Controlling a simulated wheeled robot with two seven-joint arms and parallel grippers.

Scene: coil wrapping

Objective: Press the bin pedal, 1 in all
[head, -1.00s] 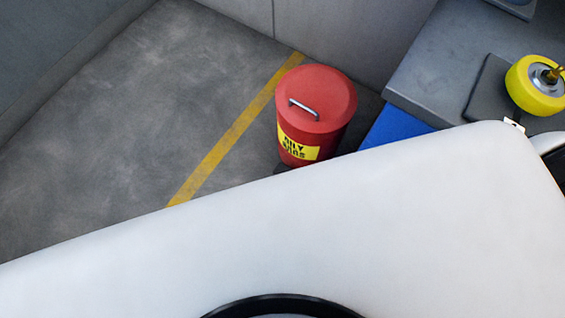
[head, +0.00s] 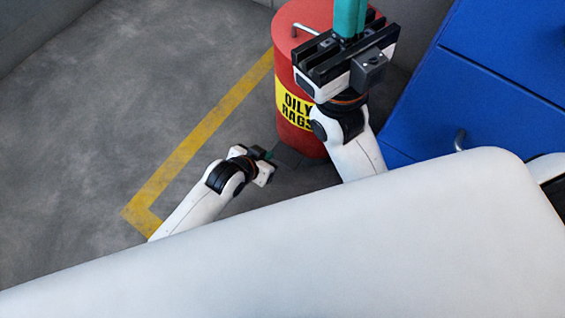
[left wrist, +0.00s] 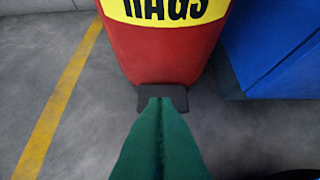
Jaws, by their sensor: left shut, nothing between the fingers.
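The red oily-rags bin (head: 296,125) stands on the floor with a yellow label; its lid (head: 285,17) looks closed, partly hidden by my right gripper. The dark pedal (head: 289,154) is at the bin's foot, and it also shows in the left wrist view (left wrist: 180,95). My left gripper (head: 270,156) is low beside the pedal, shut and empty. In the left wrist view its green fingertips (left wrist: 161,99) overlap the pedal; I cannot tell whether they touch it. My right gripper (head: 350,15) is raised before the bin, its teal fingers together, tips cut off by the frame.
A blue cabinet (head: 510,65) with a handle stands right of the bin, close to it. A yellow floor line (head: 190,146) runs left of the bin. The grey floor (head: 110,120) to the left is clear.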

